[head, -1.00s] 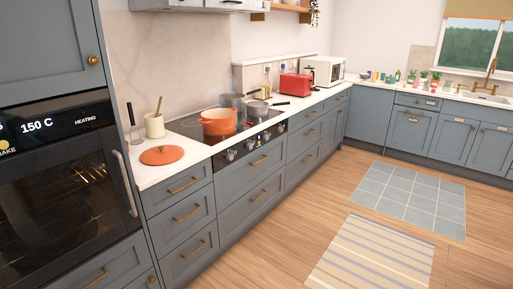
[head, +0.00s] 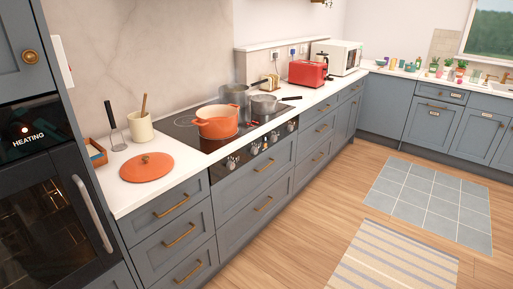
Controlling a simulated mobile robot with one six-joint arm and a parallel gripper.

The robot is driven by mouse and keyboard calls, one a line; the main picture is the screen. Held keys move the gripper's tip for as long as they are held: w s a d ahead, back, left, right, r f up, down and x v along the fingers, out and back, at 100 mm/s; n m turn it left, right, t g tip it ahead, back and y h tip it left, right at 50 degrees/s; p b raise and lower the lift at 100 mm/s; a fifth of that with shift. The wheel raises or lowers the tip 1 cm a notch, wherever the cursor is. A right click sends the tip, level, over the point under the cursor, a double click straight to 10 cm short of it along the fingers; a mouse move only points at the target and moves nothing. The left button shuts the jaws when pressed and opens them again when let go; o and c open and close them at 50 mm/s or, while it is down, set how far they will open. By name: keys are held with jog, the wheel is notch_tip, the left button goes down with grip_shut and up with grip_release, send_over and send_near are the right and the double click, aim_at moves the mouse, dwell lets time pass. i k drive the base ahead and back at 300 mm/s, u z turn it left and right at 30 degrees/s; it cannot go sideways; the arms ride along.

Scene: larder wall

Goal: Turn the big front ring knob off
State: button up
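The black hob (head: 186,126) is set in the white counter, with a row of silver knobs on its dark front panel. The knobs (head: 254,149) are small here, and I cannot tell which one is the big front ring knob or how each is turned. An orange pot (head: 217,124) stands on the front left of the hob. A grey pan (head: 263,106) and a tall grey pot (head: 234,95) stand behind and to its right. My gripper is not in view.
An orange lid (head: 146,168) lies on the counter left of the hob, near a utensil crock (head: 140,128). The oven (head: 50,205) stands at the left. A red toaster (head: 307,73) and white microwave (head: 338,56) are farther right. Wooden floor is free, with two rugs.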

aim_at(254, 150)
jog(key=u, duration=0.25)
jog(key=i, duration=0.7)
jog(key=u, duration=0.75)
jog(key=i, duration=0.6)
jog(key=u, duration=0.25)
